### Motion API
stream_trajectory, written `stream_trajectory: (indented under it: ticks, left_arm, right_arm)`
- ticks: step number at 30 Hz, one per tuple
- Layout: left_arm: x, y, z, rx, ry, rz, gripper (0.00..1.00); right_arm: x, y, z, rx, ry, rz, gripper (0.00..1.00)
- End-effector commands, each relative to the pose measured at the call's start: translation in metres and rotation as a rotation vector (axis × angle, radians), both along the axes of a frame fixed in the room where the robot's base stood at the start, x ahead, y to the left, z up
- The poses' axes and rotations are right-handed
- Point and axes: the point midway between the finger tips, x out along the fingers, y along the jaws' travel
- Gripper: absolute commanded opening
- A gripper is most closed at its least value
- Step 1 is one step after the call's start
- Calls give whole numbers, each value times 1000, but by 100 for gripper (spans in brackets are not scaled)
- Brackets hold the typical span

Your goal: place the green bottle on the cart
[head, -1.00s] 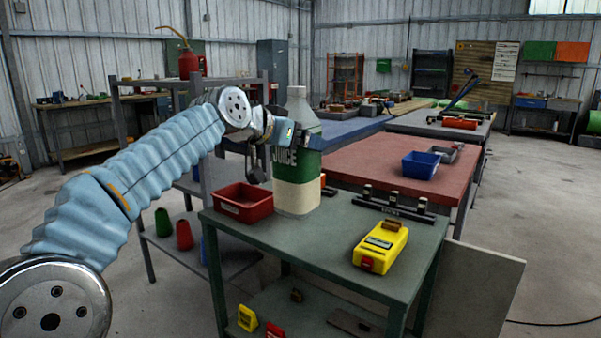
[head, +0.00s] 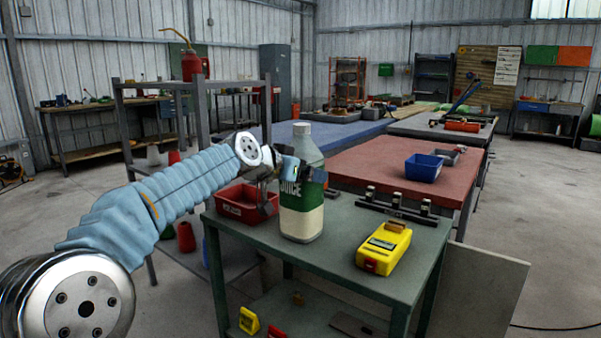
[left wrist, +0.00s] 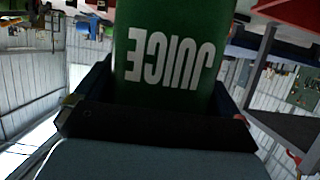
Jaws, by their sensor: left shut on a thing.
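The green bottle (head: 301,190) has a grey-white top, a green band lettered JUICE and a cream lower part. It is upright over the grey-green cart (head: 290,258), beside the red bin. I cannot tell whether its base touches the cart top. My left gripper (head: 304,172) is shut on the bottle at its upper green part. In the left wrist view the bottle (left wrist: 170,60) fills the space between the fingers (left wrist: 165,100), its lettering upside down. My right gripper is not in view.
On the cart top, a red bin (head: 240,211) stands left of the bottle, a yellow device (head: 384,249) at right, and a dark rack (head: 397,209) at the back. The front middle is clear. A red-topped table (head: 385,165) with a blue bin (head: 423,167) lies behind.

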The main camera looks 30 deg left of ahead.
Motion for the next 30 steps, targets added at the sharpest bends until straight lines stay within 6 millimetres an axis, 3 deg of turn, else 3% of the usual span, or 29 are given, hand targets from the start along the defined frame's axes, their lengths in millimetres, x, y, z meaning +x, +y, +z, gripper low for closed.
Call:
stream_trajectory:
  ticks: [1,2,13,24,30]
  left_arm:
    - [0,0,0,0,-5,1,31]
    - [0,0,-3,0,0,0,98]
    - [-6,1,3,0,-2,0,100]
    - [-80,7,34,0,-3,1,100]
    - [-105,8,44,0,-1,0,100]
  right_arm:
    - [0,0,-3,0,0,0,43]
    - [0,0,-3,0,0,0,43]
    - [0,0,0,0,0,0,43]
    - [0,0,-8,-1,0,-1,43]
    - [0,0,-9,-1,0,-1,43]
